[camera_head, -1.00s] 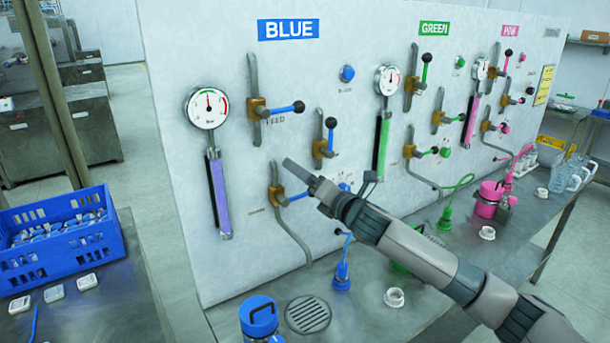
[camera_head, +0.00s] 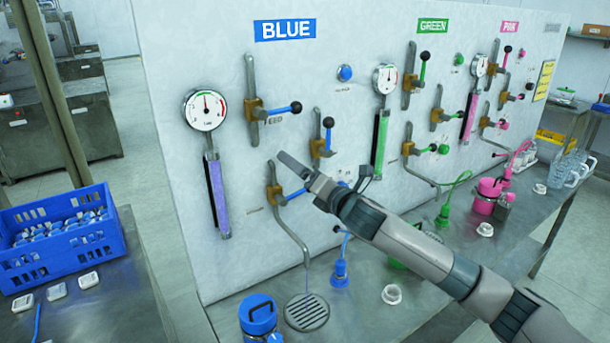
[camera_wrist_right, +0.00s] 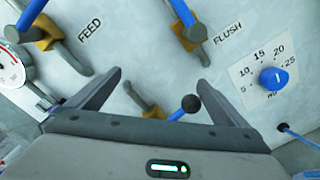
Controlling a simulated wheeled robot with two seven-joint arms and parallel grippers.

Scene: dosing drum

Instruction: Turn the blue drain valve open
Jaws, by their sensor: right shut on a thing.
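The blue drain valve (camera_head: 273,197) is the lowest brass valve on the panel's BLUE section. Its blue lever (camera_head: 296,193) points right, and its tip is partly hidden by my right gripper in the head view. In the right wrist view the blue lever (camera_wrist_right: 177,115) and its black knob (camera_wrist_right: 190,103) show between the fingers, the knob nearer the right one. My left gripper is not in view.
The blue feed valve (camera_head: 256,110) and flush valve (camera_head: 320,147) sit close above. A blue dial (camera_wrist_right: 273,78) is right of the gripper in the wrist view.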

